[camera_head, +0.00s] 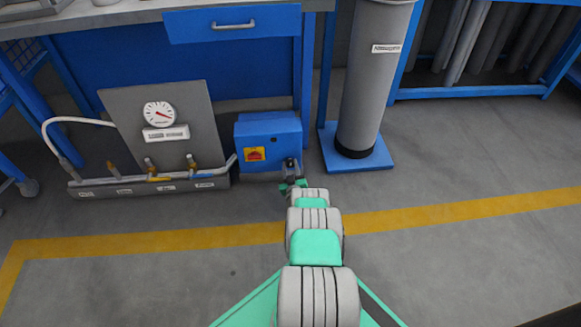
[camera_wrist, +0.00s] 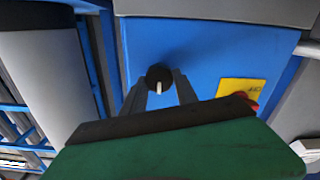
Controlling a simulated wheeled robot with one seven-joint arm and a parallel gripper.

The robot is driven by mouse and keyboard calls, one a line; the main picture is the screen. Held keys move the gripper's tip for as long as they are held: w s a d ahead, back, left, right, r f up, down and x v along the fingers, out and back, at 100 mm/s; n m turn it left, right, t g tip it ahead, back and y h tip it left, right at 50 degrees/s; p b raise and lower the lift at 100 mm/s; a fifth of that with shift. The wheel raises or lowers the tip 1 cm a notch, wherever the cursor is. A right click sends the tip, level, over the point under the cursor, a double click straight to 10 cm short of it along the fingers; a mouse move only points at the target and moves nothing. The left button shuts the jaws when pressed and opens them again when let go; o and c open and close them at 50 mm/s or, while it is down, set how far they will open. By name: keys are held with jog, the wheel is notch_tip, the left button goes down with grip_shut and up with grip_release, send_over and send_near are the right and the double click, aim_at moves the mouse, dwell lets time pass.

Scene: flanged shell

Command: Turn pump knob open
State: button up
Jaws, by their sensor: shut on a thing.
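The blue pump box (camera_head: 268,128) stands on the floor below the bench, and its front face (camera_wrist: 205,60) fills the middle of the wrist view. The black round pump knob (camera_wrist: 159,74) sits on that face, with a white mark pointing toward the bottom of the picture. My gripper (camera_wrist: 159,84) is at the face with one finger on each side of the knob, shut on it. In the head view my gripper (camera_head: 290,166) reaches the box's lower right, and it largely hides the knob there.
A gauge panel (camera_head: 185,115) with a pipe and several valves stands left of the box. A grey cylinder (camera_head: 368,85) stands close on the right. The floor in front is clear.

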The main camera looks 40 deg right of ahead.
grip_shut()
jog(key=shift+f, duration=0.1)
jog(key=shift+n, duration=0.4)
jog(key=n+b, duration=0.1)
jog(key=n, duration=0.2)
jog(key=shift+a+n, duration=0.1)
jog(key=shift+n, duration=0.2)
jog(key=n+b, duration=0.1)
jog(key=n, duration=0.3)
jog(key=shift+f+n, duration=0.15)
jog(key=shift+n, duration=0.15)
jog(key=n+b, duration=0.1)
jog(key=n, duration=0.3)
jog(key=shift+b, duration=0.35)
jog(key=n, duration=0.4)
jog(key=shift+f+n, duration=0.1)
jog(key=shift+n, duration=0.5)
